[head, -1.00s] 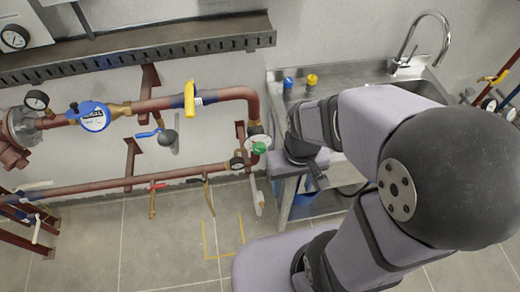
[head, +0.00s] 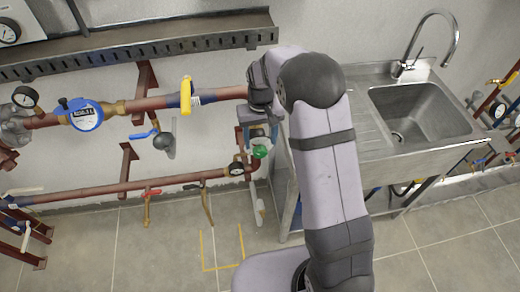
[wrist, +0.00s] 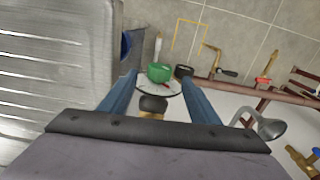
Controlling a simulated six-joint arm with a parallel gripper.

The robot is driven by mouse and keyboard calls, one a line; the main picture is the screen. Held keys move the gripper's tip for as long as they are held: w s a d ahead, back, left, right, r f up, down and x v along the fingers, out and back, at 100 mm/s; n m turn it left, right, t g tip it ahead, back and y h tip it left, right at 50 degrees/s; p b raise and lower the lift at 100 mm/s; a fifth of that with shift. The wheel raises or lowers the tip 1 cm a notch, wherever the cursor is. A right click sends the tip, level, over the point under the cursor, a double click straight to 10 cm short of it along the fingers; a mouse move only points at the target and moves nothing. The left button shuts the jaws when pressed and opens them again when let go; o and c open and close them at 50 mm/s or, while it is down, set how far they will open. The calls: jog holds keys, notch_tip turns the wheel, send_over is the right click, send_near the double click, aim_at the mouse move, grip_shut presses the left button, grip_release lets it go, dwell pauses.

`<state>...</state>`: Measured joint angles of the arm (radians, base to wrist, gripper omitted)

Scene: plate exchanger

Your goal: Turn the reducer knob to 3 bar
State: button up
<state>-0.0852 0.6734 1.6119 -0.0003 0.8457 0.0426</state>
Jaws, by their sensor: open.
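The reducer's green knob (head: 260,151) sits on the red-brown pipework left of the sink unit. In the wrist view the knob (wrist: 159,73) shows between my finger ends, in front of a round white dial (wrist: 172,88) with a red mark. The dial is partly hidden and its reading is too small to tell. My gripper (head: 259,132) points down over the knob, with its blue fingers apart. In the wrist view my gripper (wrist: 160,78) is open, with a finger on either side of the knob. I cannot tell whether they touch it.
A small black gauge (head: 237,169) is close left of the knob. The red pipe (head: 110,188), a red-handled valve (head: 151,191) and a yellow-handled valve (head: 186,96) are further left. The sink unit (head: 350,140) stands right. The taped floor square (head: 222,245) is empty.

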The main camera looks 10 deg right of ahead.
aim_at(261, 148)
jog(key=shift+w+r, duration=0.6)
jog(key=shift+s, duration=0.4)
jog(key=shift+f, duration=0.2)
jog(key=shift+f+p, duration=1.2)
jog(key=shift+f, duration=2.3)
jog(key=c, duration=1.1)
jog(key=shift+o, duration=0.2)
jog(key=shift+d+y, duration=0.1)
jog(key=shift+y, duration=0.2)
